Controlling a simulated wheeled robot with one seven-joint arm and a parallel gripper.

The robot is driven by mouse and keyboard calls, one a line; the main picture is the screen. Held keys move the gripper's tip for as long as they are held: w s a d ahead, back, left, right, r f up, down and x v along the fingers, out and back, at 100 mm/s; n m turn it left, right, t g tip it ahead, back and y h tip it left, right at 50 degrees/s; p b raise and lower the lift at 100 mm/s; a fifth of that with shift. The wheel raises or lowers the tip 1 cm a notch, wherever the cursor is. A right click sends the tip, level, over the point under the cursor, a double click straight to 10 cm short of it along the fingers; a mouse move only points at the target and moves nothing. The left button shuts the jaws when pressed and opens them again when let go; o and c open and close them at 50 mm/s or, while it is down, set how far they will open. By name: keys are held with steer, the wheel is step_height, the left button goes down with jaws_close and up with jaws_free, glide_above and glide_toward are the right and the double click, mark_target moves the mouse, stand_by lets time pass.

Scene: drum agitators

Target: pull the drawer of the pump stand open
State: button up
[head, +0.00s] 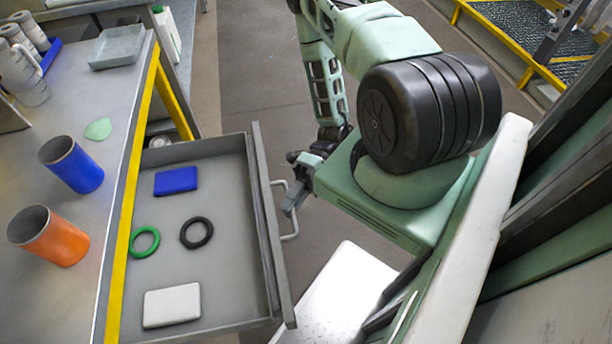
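The grey drawer (228,176) is pulled well out from under the stand's top, which has a yellow front edge (128,200). Inside lie a blue block (176,181), a green ring (145,241), a black ring (196,233) and a white block (171,305). The drawer's bar handle (290,227) is on its outer front face. My gripper (291,206) is at the upper part of the handle, just outside the drawer front. Its fingers are small and partly hidden by my arm, so I cannot tell whether they grip the bar.
On the top stand a blue cup (72,165) and an orange cup (49,236), with a green flat piece (98,129) behind. A grey tray (118,47) and white bottles (20,73) are farther back. Clear floor (262,80) lies beyond the drawer; yellow railing (505,45) stands far right.

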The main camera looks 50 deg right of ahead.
steer(key=w+d+r+b, duration=0.1)
steer(key=d+r, duration=0.1)
steer(key=d, duration=1.4)
steer(key=shift+w+d+r, duration=0.15)
steer(key=shift+w+r, duration=0.05)
